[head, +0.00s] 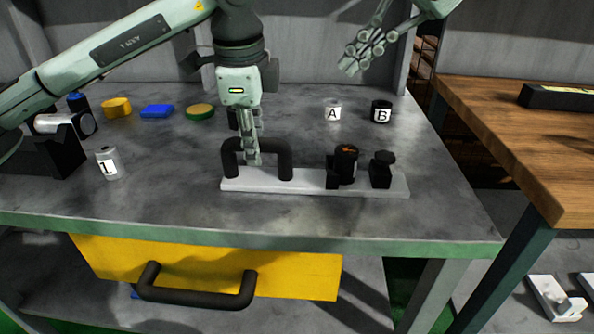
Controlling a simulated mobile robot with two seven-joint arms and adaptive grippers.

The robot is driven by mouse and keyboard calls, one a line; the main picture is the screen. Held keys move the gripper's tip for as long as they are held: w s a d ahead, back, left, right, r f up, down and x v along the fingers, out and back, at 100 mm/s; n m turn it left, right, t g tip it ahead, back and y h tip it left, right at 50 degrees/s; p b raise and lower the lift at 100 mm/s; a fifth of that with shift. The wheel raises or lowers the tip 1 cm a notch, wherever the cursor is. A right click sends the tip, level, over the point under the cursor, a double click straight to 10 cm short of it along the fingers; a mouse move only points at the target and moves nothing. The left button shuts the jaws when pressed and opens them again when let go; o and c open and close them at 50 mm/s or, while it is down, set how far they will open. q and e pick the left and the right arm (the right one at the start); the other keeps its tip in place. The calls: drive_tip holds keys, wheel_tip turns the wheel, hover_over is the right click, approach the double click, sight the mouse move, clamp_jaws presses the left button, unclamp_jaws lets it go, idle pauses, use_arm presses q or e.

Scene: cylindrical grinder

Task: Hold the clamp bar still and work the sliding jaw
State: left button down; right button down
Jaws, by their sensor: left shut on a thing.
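The clamp bar (307,185) is a pale flat bar lying on the grey bench top. A black arched handle (285,160) stands on its left part. My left gripper (252,157) points down at the handle and is shut on it; the fingers hide part of its top. On the bar's right part a black cylinder with an orange mark on top (346,162) stands between a low black block (332,178) and a black jaw with a knob (382,170). Which of these jaws slides, I cannot tell. My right gripper (352,62) hangs well above the bench, apart from the bar; its opening is unclear.
Jars marked A (333,111) and B (381,111) stand behind the bar. A jar marked 1 (107,163) stands at left. Yellow (117,107), blue (157,111) and green (200,111) pieces lie at the back. A yellow drawer (300,276) is below. Bench right of the bar is clear.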

drive_tip(key=d+f+h, duration=0.4)
drive_tip(key=f, duration=0.1)
drive_tip(key=shift+d+f+n, duration=0.25)
drive_tip(key=shift+d+n, duration=0.05)
drive_tip(key=shift+n, duration=0.1)
drive_tip(key=d+f+h, duration=0.3)
drive_tip(key=d+h, duration=0.1)
drive_tip(key=d, duration=0.1)
hover_over(401, 182)
drive_tip(key=shift+f, duration=3.05)
drive_tip(key=shift+f, duration=1.7)
drive_tip(key=shift+r, duration=0.25)
drive_tip(key=shift+r, duration=1.55)
